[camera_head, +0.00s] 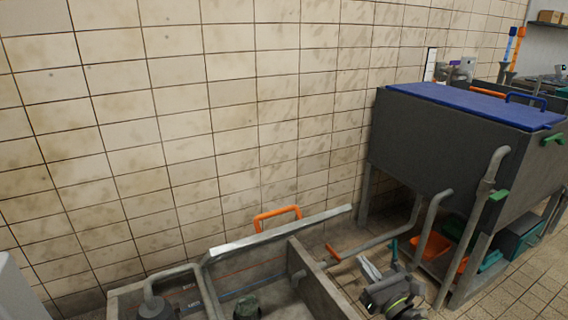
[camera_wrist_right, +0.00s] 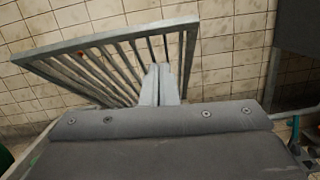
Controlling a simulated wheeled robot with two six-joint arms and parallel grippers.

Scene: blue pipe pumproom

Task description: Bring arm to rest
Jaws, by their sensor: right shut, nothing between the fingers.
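A metal grate (camera_wrist_right: 110,62) stands tilted beyond the fingertips; I cannot tell the exact gap. In the head view a pale metal edge (camera_head: 280,232) runs across the basin, probably the same grate seen edge-on. My left gripper is not in view.
The basin (camera_head: 322,282) holds pipes and a dark green pump-like part (camera_head: 247,308). An orange handle (camera_head: 277,214) shows behind the grate. A grey tank (camera_head: 440,135) with a blue lid (camera_head: 480,103) stands at right, with pipes and orange bins (camera_head: 430,248) below. A tiled wall closes the back.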

